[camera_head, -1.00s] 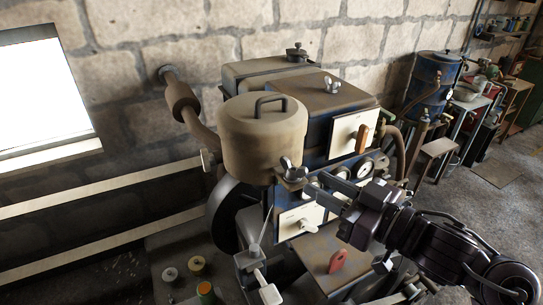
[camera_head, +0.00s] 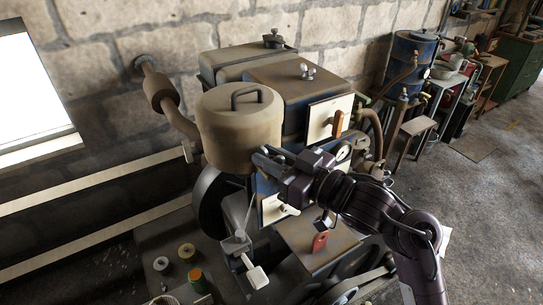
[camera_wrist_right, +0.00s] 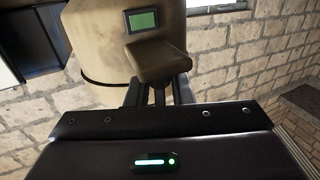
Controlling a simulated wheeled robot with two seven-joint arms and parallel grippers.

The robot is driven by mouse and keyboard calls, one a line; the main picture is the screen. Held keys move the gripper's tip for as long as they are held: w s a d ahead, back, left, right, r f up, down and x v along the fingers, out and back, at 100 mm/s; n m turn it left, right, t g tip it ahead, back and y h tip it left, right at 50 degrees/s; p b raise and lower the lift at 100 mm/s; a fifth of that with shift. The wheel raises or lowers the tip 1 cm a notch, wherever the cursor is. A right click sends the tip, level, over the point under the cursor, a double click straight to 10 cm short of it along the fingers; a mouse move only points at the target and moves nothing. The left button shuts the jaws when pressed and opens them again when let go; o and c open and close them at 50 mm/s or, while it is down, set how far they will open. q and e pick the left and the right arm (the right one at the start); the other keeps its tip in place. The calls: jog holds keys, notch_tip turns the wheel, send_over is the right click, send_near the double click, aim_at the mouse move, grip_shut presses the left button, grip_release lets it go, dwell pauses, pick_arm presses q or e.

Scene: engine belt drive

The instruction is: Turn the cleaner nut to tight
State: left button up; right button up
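The tan cylindrical cleaner (camera_head: 240,130) with a dark top handle stands on the engine; its side fills the upper wrist view (camera_wrist_right: 115,50). The cleaner nut, a wing nut at its lower right side earlier, is now hidden by my right gripper in the head view. My right gripper (camera_head: 268,158) is at that spot. In the wrist view its two fingers (camera_wrist_right: 160,93) stand apart below a brown block (camera_wrist_right: 158,62), with a thin dark piece between them. I cannot tell whether they touch the nut. My left gripper is out of view.
A cream panel with an orange handle (camera_head: 338,124) and gauges lie right of the cleaner. A red tab (camera_head: 320,242) and a white-ended lever (camera_head: 257,277) are below. A small green display (camera_wrist_right: 142,21) shows by the cleaner. A pipe (camera_head: 180,120) runs behind it.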

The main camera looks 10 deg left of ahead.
grip_shut()
jog(key=shift+s+f+m+t+h+b, duration=0.15)
jog(key=shift+m+t+h+b, duration=0.35)
jog(key=shift+m+t+b, duration=0.3)
jog(key=m+t+h+b, duration=0.1)
jog(key=t+b, duration=0.1)
jog(key=t, duration=0.1)
jog(key=shift+m+h+b, duration=0.3)
jog(key=shift+m, duration=0.1)
jog(key=shift+m+t+h+b, duration=0.4)
jog(key=shift+h+b, duration=0.1)
jog(key=shift+r, duration=0.2)
jog(key=shift+o, duration=1.6)
grip_release()
jog(key=shift+w, duration=0.2)
